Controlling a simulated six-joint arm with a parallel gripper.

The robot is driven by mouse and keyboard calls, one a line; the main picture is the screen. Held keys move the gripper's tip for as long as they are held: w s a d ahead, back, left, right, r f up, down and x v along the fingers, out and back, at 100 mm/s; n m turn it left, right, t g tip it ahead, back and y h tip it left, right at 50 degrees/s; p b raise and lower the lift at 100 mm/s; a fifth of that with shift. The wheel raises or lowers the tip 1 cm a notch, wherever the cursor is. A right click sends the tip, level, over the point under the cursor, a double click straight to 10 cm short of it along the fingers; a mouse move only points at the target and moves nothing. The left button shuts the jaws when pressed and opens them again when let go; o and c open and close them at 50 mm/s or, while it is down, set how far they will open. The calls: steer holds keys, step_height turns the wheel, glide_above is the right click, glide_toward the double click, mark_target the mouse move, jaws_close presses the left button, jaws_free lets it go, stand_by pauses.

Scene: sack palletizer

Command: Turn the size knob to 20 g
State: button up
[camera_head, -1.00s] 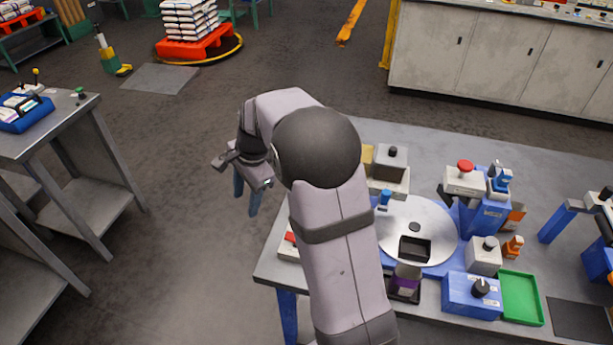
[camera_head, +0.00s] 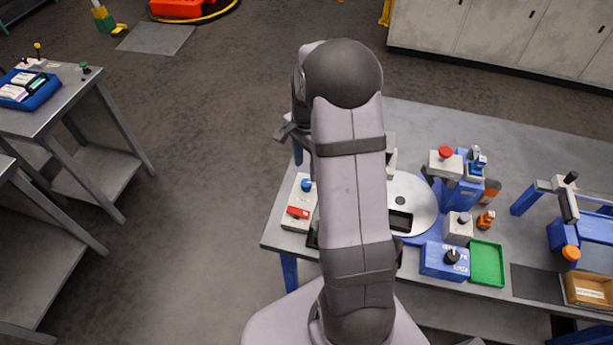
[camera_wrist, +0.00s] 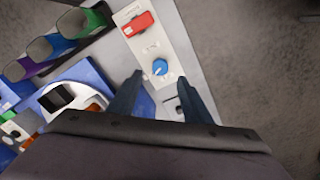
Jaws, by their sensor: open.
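A blue round knob (camera_wrist: 160,67) with a pale mark sits on a long white panel (camera_wrist: 151,45), beside a red block (camera_wrist: 137,24). In the head view the blue knob (camera_head: 307,185) and red block (camera_head: 298,212) are at the table's left end. A black knob (camera_head: 452,256) stands on a blue box (camera_head: 440,266) at the front. The lettering is too small to read, so I cannot tell which knob is for size. My gripper (camera_wrist: 160,77) is open and empty. Its fingertips appear on either side of the blue knob in the wrist view; contact cannot be told.
A round pale plate (camera_head: 416,190) lies partly behind my arm. Right of it are a white box with a red button (camera_head: 445,153), a green tray (camera_head: 487,264) and a cardboard box (camera_head: 590,289). Coloured cups (camera_wrist: 72,22) stand left of the panel. Open floor lies left of the table.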

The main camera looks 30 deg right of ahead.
mark_target(307, 182)
steer(key=shift+f+p, duration=0.9)
steer(key=shift+f, duration=2.35)
steer(key=c, duration=1.1)
